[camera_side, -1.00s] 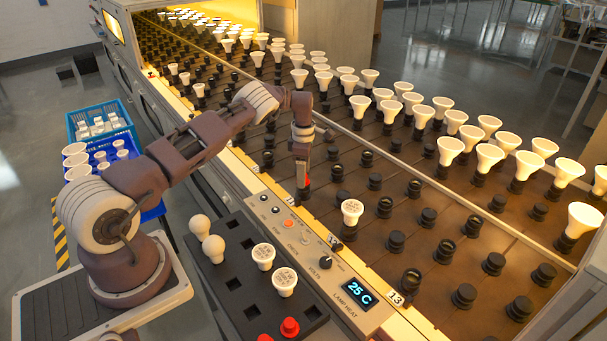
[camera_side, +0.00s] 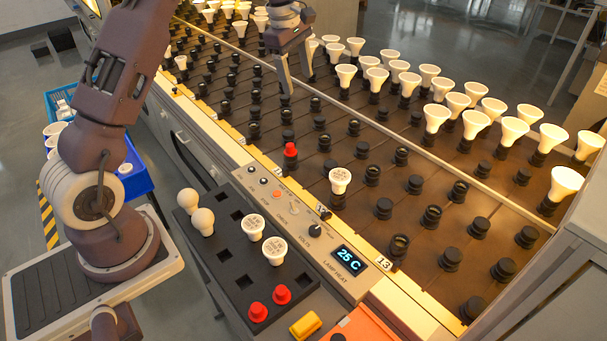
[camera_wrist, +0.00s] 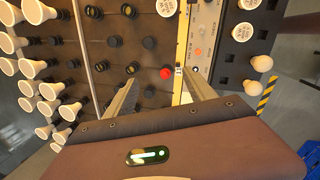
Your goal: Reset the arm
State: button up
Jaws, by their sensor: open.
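My gripper (camera_side: 298,82) is open and empty, raised above the dark socket bed (camera_side: 330,206). In the wrist view its two fingers (camera_wrist: 160,92) are spread apart with nothing between them. A red cap (camera_side: 290,150) sits on a socket in the row nearest the control panel. It also shows in the wrist view (camera_wrist: 166,73), below and apart from the fingers. My arm stands tall over its base, its upper part cut off by the top edge of the side view.
A black tray (camera_side: 222,254) holds white bulbs (camera_side: 202,221) and two red caps (camera_side: 282,294). The control panel (camera_side: 283,206) has a display reading 25 C (camera_side: 350,258). One labelled bulb (camera_side: 340,180) stands among the front sockets. Rows of white bulbs (camera_side: 437,117) fill the far side.

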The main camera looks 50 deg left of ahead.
jog(key=s+d+r+m+t, duration=0.2)
jog(key=s+d+r+m, duration=0.8)
jog(key=s+d+r, duration=0.5)
jog(key=s+d+f+m, duration=0.2)
jog(key=s+m, duration=0.3)
jog(key=s, duration=0.4)
jog(key=s+d+f+m+t, duration=0.1)
jog(key=s+d+f+m, duration=0.2)
jog(key=s+m, duration=0.3)
jog(key=s+f, duration=0.1)
jog(key=s, duration=0.3)
jog(key=shift+f+y, duration=0.3)
jog(key=shift+f, duration=0.1)
